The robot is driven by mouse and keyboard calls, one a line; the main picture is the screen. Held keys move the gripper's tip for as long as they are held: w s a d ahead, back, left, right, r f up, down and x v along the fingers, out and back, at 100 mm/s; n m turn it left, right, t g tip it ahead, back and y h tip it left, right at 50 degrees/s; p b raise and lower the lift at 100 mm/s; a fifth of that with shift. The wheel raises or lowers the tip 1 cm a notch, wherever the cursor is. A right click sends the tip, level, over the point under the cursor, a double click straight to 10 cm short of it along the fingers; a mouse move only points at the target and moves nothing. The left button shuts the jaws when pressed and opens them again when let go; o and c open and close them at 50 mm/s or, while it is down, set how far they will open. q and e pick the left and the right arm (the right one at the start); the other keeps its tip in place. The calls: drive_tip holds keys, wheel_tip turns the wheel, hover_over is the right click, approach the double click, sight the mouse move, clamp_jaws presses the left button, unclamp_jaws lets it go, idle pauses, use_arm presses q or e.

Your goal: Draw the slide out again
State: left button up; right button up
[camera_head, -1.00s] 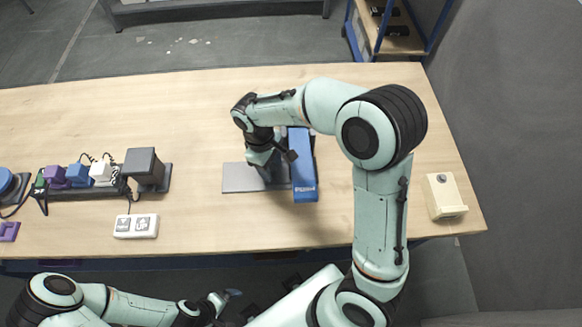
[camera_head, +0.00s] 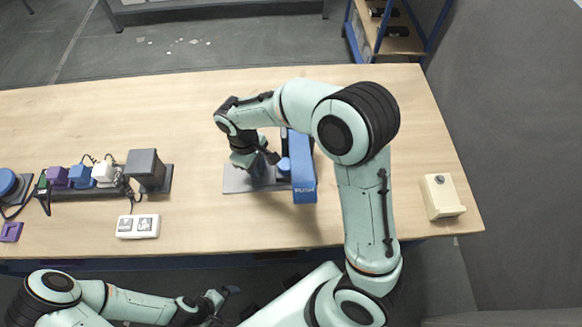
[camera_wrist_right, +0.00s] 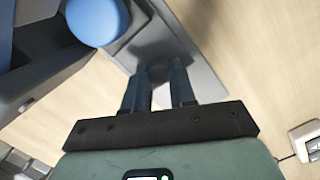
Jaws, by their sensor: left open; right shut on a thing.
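A blue block marked PUSH (camera_head: 304,183) stands over the right end of a flat light-grey plate (camera_head: 234,180). A blue round knob (camera_head: 284,165) shows at the block's left side, and large in the right wrist view (camera_wrist_right: 96,20). My right gripper (camera_head: 259,177) is low over the plate, left of the knob and apart from it. In the wrist view its fingers (camera_wrist_right: 160,82) are shut on a dark grey piece, perhaps the slide's handle, mostly hidden between them. My left gripper (camera_head: 226,295) is open and empty, off the table's front edge.
A dark grey box (camera_head: 146,167) and a strip with coloured plugs (camera_head: 90,190) stand at the left. A white switch panel (camera_head: 138,226) lies in front. A cream holder (camera_head: 442,197) is at the right edge. The back of the table is clear.

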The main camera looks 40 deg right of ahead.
drive_tip(key=shift+w+a+p, duration=0.35)
drive_tip(key=shift+w+a, duration=0.25)
drive_tip(key=shift+a, duration=0.35)
drive_tip(key=shift+w+a+p, duration=0.3)
drive_tip(key=shift+w+a, duration=0.3)
drive_tip(key=shift+a, duration=0.35)
drive_tip(key=shift+w+a+p, duration=0.35)
drive_tip(key=shift+w+a, duration=0.25)
drive_tip(key=shift+a, duration=0.35)
drive_tip(key=o, duration=0.7)
drive_tip(key=shift+c, duration=0.2)
use_arm(q)
drive_tip(key=w+r, duration=0.2)
drive_tip(key=shift+w+r, duration=0.25)
drive_tip(key=shift+r, duration=0.1)
use_arm(e)
drive_tip(key=shift+o, duration=0.7)
drive_tip(key=shift+s+d, duration=0.1)
use_arm(q)
drive_tip(key=shift+w+r, duration=0.1)
use_arm(e)
drive_tip(key=shift+r, duration=0.15)
